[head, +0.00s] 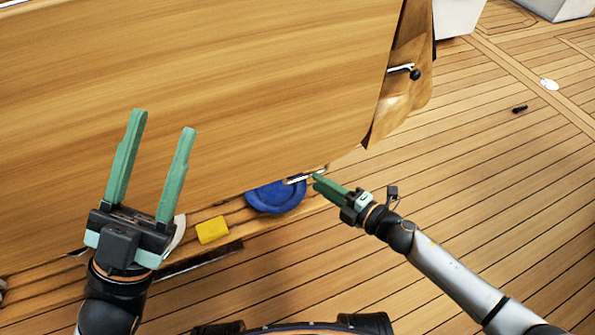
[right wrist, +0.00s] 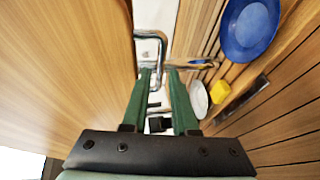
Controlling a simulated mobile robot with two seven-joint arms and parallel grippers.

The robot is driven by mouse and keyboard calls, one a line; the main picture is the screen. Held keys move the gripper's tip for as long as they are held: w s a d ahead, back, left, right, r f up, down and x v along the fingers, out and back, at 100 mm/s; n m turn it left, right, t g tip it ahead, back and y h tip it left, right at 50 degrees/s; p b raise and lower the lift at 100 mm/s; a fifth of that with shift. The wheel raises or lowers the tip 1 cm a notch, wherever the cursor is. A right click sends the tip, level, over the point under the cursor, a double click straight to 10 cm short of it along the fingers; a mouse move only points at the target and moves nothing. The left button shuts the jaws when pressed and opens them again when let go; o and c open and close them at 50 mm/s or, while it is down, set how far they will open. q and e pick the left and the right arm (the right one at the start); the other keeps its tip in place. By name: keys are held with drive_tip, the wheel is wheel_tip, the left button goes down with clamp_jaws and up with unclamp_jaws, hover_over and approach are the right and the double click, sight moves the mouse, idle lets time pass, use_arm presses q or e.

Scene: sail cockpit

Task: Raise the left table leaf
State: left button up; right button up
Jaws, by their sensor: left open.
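A broad wooden panel (head: 230,90), which looks like the table leaf, fills the upper left of the head view. It also fills the left side of the right wrist view (right wrist: 60,70). A chrome handle (head: 304,177) sits at its lower edge; in the right wrist view the handle (right wrist: 162,45) shows as a bent bar beside the panel edge. My right gripper (head: 318,182) is at this handle. Its fingers (right wrist: 160,72) look open, with the bar's end near the tips; I cannot tell if they touch. My left gripper (head: 162,120) is open and empty in front of the panel.
A blue dish (head: 276,197), a yellow block (head: 212,230) and a partly hidden white item lie low beside the panel. A lever with a black knob (head: 405,71) is on the panel's right end. The plank deck (head: 480,180) at right is mostly clear.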

sight(305, 175)
drive_tip(key=b+x, duration=0.2)
drive_tip(key=x, duration=0.6)
drive_tip(key=shift+w+a, duration=0.1)
clamp_jaws()
idle(1.2)
